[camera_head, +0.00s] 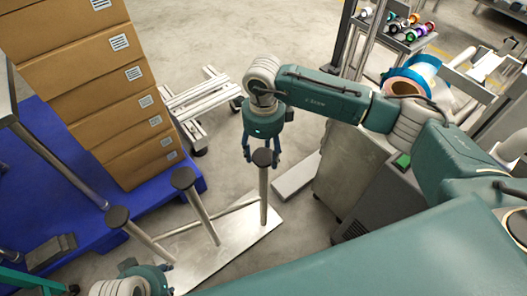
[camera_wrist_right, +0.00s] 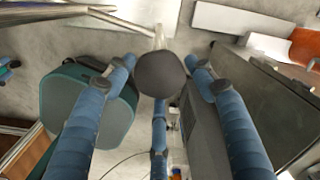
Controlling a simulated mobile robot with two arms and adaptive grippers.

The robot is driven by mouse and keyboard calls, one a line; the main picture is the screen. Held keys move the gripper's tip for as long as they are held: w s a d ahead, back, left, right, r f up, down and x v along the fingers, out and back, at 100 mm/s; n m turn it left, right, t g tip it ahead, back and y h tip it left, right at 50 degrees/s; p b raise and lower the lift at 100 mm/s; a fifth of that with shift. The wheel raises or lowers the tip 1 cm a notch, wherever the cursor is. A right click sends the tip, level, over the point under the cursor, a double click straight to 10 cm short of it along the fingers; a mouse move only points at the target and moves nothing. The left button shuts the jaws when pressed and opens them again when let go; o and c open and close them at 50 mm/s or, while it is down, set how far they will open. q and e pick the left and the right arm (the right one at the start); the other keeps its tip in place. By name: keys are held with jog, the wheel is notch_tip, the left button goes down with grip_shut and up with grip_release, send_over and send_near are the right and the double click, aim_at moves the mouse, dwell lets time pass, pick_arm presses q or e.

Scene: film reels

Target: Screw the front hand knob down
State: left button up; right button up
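A dark round hand knob (camera_head: 262,157) tops an upright metal post on a pale base plate (camera_head: 225,258). My right gripper (camera_head: 262,155) points down at this knob, its fingers spread around it. In the right wrist view the knob (camera_wrist_right: 160,74) sits between the blue fingertips, with gaps visible at its sides. Two more dark knobs, a middle one (camera_head: 183,178) and a left one (camera_head: 117,216), top leaning rods. My left arm shows only partly at the bottom left, and its finger state is unclear.
Stacked cardboard boxes (camera_head: 95,75) stand on a blue pallet (camera_head: 35,165) at the left. A grey cabinet (camera_head: 350,172) stands close to the right of the gripper. Coloured reels lie on a cart (camera_head: 410,38) at the back.

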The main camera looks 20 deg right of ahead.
aim_at(263, 156)
jog(key=c, duration=0.5)
jog(key=shift+m, duration=0.3)
jog(key=shift+c, duration=0.2)
jog(key=o, duration=1.1)
jog(key=shift+o, duration=0.2)
notch_tip(263, 156, up, 12)
